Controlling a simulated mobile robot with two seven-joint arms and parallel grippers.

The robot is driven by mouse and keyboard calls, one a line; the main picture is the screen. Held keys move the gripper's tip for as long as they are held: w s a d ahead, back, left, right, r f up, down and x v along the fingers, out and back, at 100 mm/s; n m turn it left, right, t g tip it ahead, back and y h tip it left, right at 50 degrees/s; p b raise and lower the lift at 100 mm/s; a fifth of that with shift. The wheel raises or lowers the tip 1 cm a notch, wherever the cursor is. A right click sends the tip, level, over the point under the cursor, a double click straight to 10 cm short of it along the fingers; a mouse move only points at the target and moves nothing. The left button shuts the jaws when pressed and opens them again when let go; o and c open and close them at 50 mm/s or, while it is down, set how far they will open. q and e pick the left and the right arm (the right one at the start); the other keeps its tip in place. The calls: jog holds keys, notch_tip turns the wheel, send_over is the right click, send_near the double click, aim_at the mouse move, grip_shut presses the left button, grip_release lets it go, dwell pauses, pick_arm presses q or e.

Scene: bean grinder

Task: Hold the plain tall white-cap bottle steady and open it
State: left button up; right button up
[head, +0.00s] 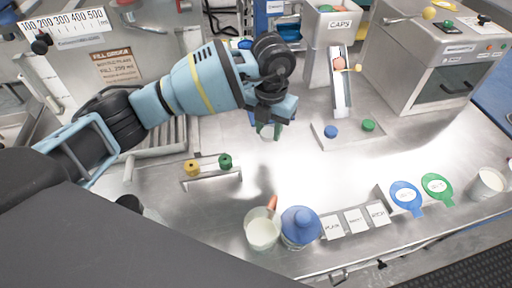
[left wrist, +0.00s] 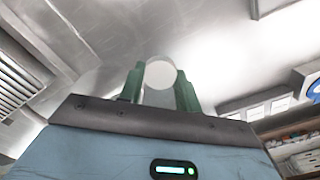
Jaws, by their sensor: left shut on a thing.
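My left gripper (head: 267,127) reaches in from the left and points down over the middle of the steel table. In the left wrist view its two green fingers (left wrist: 160,88) are shut on the white-cap bottle (left wrist: 160,73), whose round white top faces the camera between them. My right gripper is not in view.
A rack with yellow and green knobs (head: 207,171) stands left of the gripper. A plate with blue and green caps (head: 348,129) lies to the right, below a chute (head: 341,85). A white-filled glass (head: 262,230) and blue-topped jar (head: 300,226) stand near the front edge.

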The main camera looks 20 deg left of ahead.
aim_at(267, 155)
pick_arm(q)
jog(key=shift+f, duration=3.85)
jog(key=o, duration=1.1)
jog(key=shift+f, duration=0.15)
jog(key=shift+c, duration=0.2)
notch_tip(267, 155, up, 12)
jog(key=shift+r, duration=0.2)
